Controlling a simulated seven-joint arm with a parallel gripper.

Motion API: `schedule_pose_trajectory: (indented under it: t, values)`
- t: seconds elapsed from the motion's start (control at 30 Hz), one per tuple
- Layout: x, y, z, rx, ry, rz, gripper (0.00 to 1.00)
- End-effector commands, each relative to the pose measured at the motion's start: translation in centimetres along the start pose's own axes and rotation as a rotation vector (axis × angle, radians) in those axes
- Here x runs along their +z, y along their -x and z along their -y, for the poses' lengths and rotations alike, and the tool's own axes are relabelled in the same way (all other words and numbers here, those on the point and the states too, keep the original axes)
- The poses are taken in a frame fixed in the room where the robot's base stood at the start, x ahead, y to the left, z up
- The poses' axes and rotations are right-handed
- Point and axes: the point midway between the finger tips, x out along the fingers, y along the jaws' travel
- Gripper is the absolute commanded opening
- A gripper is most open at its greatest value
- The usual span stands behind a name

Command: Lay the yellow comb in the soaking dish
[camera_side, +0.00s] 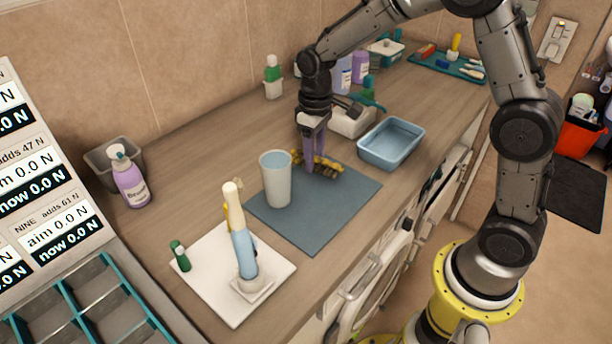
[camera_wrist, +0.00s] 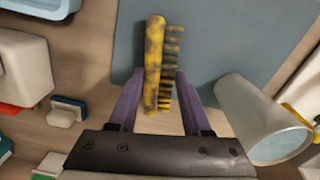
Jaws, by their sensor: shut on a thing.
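The yellow comb (camera_side: 328,166), mottled with black, is between the purple fingers of my gripper (camera_side: 314,160), low over the far edge of the blue-grey mat. I cannot tell whether it touches the mat. In the wrist view the comb (camera_wrist: 154,62) lies lengthwise, its teeth to the right, with the fingers (camera_wrist: 158,85) shut on it. The soaking dish looks to be the light blue rectangular tub (camera_side: 392,143), right of my gripper on the counter. Its inside shows no comb. A corner of the dish (camera_wrist: 40,8) shows at the wrist view's upper left.
A grey cup (camera_side: 277,182) stands close left of my gripper, also in the wrist view (camera_wrist: 255,115). A white box (camera_side: 352,122) stands behind, near the dish. A white board (camera_side: 215,275) holds a blue-handled upright item. The mat's front (camera_side: 325,220) is clear.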

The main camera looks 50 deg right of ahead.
Motion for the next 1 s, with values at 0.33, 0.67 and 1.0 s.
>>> schedule_pose_trajectory:
  t: [0.33,0.67,1.0]
  values:
    - [0.1,0.1,0.0,-0.001,-0.215,0.002,0.00]
    - [8.0,4.2,2.8,-0.002,-0.258,-0.008,0.00]
    - [16.0,9.5,6.0,-0.004,-0.232,-0.004,0.00]
